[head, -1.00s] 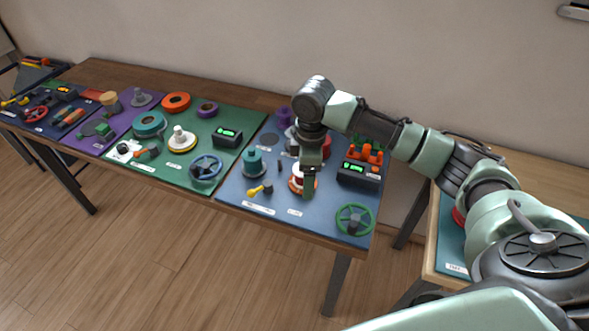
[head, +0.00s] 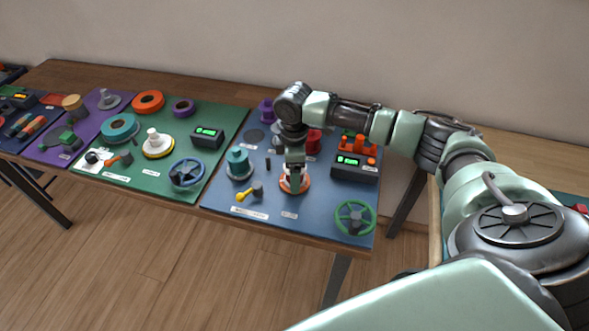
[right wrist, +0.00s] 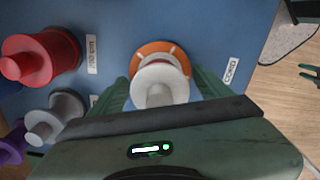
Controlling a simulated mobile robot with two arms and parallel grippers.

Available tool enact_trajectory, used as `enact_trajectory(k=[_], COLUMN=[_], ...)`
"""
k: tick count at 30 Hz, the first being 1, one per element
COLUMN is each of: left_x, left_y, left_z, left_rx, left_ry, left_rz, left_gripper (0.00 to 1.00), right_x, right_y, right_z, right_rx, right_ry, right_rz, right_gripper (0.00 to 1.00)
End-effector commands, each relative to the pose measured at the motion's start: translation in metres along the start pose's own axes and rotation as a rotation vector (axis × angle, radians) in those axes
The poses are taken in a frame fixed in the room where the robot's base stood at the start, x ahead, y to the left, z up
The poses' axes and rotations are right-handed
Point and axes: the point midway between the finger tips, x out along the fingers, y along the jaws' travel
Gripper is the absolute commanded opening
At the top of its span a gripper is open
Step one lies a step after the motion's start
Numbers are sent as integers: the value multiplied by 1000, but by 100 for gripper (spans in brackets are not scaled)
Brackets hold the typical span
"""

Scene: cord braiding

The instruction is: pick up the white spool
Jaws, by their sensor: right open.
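The white spool (right wrist: 160,84) stands on an orange disc (right wrist: 148,50) in the right wrist view. In the head view the orange disc (head: 304,186) shows on the blue board, and the spool is largely hidden by my right gripper (head: 295,177). My right gripper also shows in the right wrist view (right wrist: 163,92). It points down over the spool with its green fingers apart, one on each side. I cannot tell whether either finger touches the spool. My left gripper is not in view.
Red (right wrist: 40,58), grey (right wrist: 52,118) and purple (right wrist: 10,146) spools stand nearby. The blue board (head: 290,220) also holds a teal spool (head: 239,163), a yellow-handled crank (head: 248,194), a display box (head: 355,166) and a green handwheel (head: 355,216). Another white spool (head: 156,143) stands on the green board.

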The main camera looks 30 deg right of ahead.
Motion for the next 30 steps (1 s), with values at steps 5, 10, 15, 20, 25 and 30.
enact_trajectory(k=[5,10,15,20,25,30], left_x=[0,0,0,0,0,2], left_y=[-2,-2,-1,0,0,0], left_z=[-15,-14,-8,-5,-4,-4], left_rx=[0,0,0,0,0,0], left_ry=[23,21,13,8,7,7], left_rz=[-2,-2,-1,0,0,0], left_gripper=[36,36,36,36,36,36], right_x=[5,5,4,4,1,-15], right_y=[0,0,0,0,1,1], right_z=[0,0,0,0,0,-1], right_rx=[-1,-1,0,0,0,0], right_ry=[0,0,0,0,1,3], right_rz=[0,1,1,1,2,4], right_gripper=[78,62,19,19,19,19])
